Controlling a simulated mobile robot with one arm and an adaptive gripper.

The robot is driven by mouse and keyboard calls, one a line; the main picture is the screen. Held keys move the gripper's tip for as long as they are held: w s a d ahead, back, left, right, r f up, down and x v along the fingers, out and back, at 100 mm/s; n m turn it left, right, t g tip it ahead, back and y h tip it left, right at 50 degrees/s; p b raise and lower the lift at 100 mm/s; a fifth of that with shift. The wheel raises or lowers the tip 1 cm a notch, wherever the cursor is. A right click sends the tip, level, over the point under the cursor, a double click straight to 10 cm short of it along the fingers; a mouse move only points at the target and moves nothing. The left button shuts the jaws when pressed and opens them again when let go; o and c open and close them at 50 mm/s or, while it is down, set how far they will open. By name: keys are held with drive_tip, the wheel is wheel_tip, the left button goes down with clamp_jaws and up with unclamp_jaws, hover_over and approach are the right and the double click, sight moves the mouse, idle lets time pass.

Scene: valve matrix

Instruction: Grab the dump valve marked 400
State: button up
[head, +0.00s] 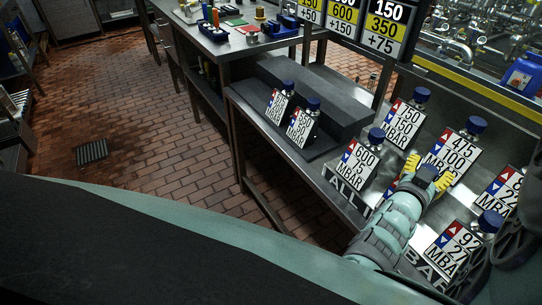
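Close by are the 600 card (359,164) at left, the 750 card (401,124) behind, a partly cut-off card (503,188) at right, and the 92 card (452,248) in front. Two more valves stand by a dark grey block (313,93). Tiled floor is clear at left.

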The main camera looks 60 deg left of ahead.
clamp_jaws()
idle(0.6)
